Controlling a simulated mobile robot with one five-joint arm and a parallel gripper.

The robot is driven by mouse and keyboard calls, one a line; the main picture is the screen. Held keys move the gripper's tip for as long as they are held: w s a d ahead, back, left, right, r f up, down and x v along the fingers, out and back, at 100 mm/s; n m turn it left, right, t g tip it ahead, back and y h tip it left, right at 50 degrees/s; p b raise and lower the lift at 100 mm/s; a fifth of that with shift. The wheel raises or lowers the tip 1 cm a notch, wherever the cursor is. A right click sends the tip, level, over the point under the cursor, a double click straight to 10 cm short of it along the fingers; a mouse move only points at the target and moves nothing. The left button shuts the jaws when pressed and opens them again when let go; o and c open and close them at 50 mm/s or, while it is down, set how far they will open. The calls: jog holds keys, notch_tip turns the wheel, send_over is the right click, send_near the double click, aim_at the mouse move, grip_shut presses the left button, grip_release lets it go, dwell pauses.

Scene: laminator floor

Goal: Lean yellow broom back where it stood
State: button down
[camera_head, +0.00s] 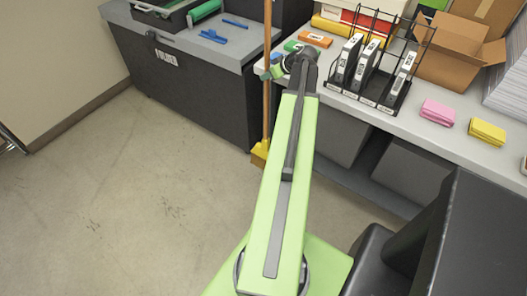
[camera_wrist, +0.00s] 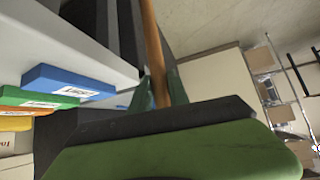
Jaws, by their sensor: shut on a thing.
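The yellow broom has a long wooden handle (camera_head: 266,105) and a yellow head (camera_head: 260,149). It stands nearly upright in the head view, in front of the gap between the folder cabinet and the shelf bench. Its head is low, near the floor; I cannot tell whether it touches. My gripper (camera_head: 268,72) is shut on the handle at about bench-top height. In the wrist view the handle (camera_wrist: 152,42) runs up between the fingers of my gripper (camera_wrist: 160,90). The top of the handle is outside the head view.
The dark cabinet labelled "FOLDER" (camera_head: 170,85) stands left of the broom. The grey bench (camera_head: 400,125) on the right carries a wire rack of binders (camera_head: 365,75), a cardboard box (camera_head: 455,50), and pink (camera_head: 438,112) and yellow (camera_head: 487,131) blocks. Floor (camera_head: 120,200) at left is clear.

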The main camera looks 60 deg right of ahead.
jog(key=s+a+f+b, duration=0.1)
jog(key=a+f+b, duration=0.2)
jog(key=f+b, duration=0.5)
jog(key=s+a+f+b, duration=0.2)
jog(key=a+f+b, duration=0.2)
jog(key=f+b, duration=0.4)
jog(key=s+a+f+b, duration=0.1)
jog(key=a+f+b, duration=0.2)
jog(key=f+b, duration=0.5)
notch_tip(320, 180, down, 3)
jog(key=shift+s+a+f+b, duration=0.2)
jog(key=shift+s+b, duration=0.1)
jog(key=shift+s, duration=0.1)
jog(key=shift+d, duration=0.1)
jog(key=d+f+m+y, duration=0.1)
jog(key=d, duration=1.1)
jog(key=shift+d+y+b, duration=0.2)
jog(key=shift+y+b, duration=0.1)
jog(key=shift+b, duration=0.15)
jog(key=shift+d, duration=0.2)
jog(key=shift+d, duration=1.1)
jog(key=shift+s, duration=0.1)
